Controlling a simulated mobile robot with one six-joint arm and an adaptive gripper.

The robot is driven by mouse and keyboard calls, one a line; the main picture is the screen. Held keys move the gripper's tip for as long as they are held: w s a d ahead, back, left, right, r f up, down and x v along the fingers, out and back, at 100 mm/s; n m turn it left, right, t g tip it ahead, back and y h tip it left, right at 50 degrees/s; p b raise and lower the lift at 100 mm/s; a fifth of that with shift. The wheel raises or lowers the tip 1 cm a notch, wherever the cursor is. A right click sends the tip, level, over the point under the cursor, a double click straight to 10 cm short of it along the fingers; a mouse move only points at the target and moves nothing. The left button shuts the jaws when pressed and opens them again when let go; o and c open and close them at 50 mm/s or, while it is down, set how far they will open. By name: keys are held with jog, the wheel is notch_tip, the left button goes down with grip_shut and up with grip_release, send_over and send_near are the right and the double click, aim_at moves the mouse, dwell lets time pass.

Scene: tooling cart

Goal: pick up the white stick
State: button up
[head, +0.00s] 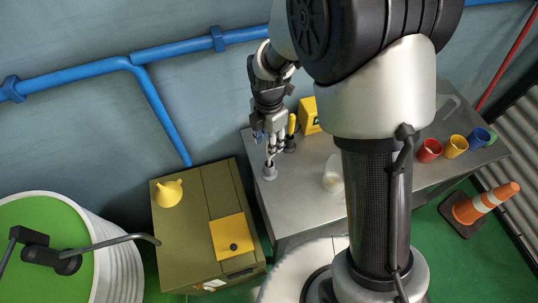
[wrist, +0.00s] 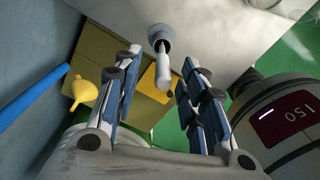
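The white stick (wrist: 164,70) stands in a small grey round holder (wrist: 161,36) on the metal table, seen in the wrist view. The holder also shows near the table's left edge in the head view (head: 269,173). My gripper (wrist: 160,66) is open, with one finger on each side of the stick. A gap shows between the stick and each finger in the wrist view. In the head view my gripper (head: 271,150) points down just above the holder, and its fingers hide most of the stick.
A yellow-handled tool (head: 292,125) in a dark holder stands close right of my gripper, with a yellow box (head: 308,116) behind. A pale cup (head: 333,182) and several coloured cups stand farther right. An olive cabinet (head: 180,235) with a yellow funnel (head: 168,193) stands left of the table (head: 300,205).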

aim_at(269, 159)
jog(key=shift+s+f+b, duration=0.2)
jog(key=shift+f+b, duration=0.8)
jog(key=shift+f, duration=2.05)
jog(key=shift+r, duration=0.1)
jog(key=shift+c, duration=0.3)
grip_shut()
